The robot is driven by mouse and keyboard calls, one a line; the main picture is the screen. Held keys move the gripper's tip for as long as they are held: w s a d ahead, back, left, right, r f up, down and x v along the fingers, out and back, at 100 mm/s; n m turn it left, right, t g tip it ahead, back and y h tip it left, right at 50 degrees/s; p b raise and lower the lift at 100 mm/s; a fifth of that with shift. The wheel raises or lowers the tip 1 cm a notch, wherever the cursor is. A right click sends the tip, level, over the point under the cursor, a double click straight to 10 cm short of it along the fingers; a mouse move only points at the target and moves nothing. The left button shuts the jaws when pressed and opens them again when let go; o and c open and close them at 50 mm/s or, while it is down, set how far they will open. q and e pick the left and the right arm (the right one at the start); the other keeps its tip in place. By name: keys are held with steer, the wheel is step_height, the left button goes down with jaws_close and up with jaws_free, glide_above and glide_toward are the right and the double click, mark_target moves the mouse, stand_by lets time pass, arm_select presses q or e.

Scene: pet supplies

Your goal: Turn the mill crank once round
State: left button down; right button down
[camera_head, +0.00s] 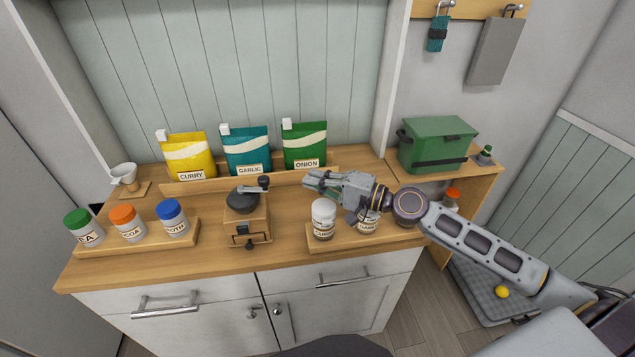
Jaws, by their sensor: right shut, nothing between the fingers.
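The mill (245,224) is a wooden box with a dark top and a small front drawer, upright on the wooden counter. Its crank (252,188) is a grey arm on the top with a black knob at its right end, pointing right and slightly back. My right gripper (308,181) reaches in from the right over the counter, its fingers pointing left. It is shut and empty, a short way right of the crank knob and apart from it. My left gripper is not in view.
Yellow, teal and green pouches (304,144) stand on a rack behind the mill. Lidded jars (129,224) stand in a tray on the left. White-topped jars (323,219) stand right of the mill, below my right gripper. A green box (437,144) sits at right.

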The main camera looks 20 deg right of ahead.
steer(key=shift+s+d, duration=0.15)
steer(key=shift+s, duration=0.05)
stand_by(0.7)
